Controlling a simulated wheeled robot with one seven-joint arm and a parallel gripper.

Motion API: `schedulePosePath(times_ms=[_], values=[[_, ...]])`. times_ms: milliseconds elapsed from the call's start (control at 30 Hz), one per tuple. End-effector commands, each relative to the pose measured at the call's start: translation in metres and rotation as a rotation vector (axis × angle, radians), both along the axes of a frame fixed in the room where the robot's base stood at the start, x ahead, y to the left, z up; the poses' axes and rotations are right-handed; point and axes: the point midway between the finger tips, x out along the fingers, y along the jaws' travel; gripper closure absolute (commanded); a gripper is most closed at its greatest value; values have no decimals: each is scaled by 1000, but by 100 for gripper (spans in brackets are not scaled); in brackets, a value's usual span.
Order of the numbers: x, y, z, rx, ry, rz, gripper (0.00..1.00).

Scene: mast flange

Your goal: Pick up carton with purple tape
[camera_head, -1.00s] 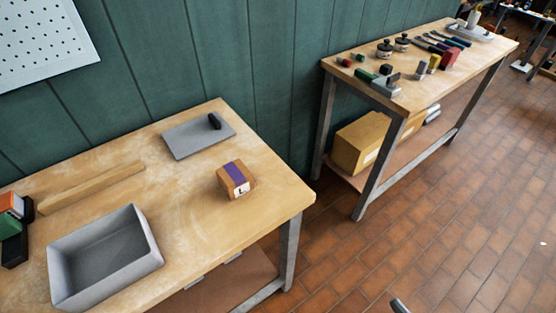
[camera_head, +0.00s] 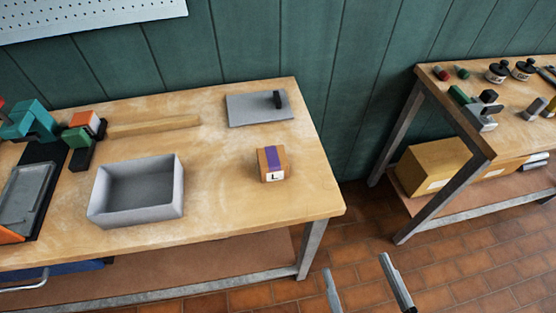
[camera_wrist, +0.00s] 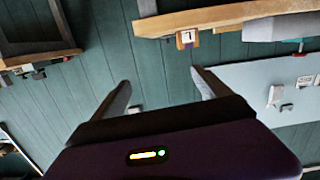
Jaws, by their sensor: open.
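The carton with purple tape (camera_head: 272,164) is a small brown box with a purple strip over its top and a white label marked L. It sits upright near the right end of the workbench (camera_head: 230,205). In the wrist view the carton (camera_wrist: 187,38) shows small at the bench edge. My gripper (camera_head: 360,280) is open and empty, low in front of the bench's right corner and apart from the carton. Its two fingers also show in the wrist view (camera_wrist: 163,88).
A grey open bin (camera_head: 140,190) stands left of the carton. A grey plate (camera_head: 260,109) with a black item lies behind it, and a wooden bar (camera_head: 155,126) behind the bin. A second bench (camera_head: 460,110) stands right, across a floor gap.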

Motion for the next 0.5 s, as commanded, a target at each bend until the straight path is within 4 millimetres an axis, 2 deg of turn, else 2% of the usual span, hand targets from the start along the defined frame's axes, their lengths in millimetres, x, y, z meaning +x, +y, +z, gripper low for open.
schedulePosePath(times_ms=[33,200,500], values=[[17,13,5,0,-15,25,13],[72,57,7,-8,-15,86,13],[160,138,10,-16,93,102,13]])
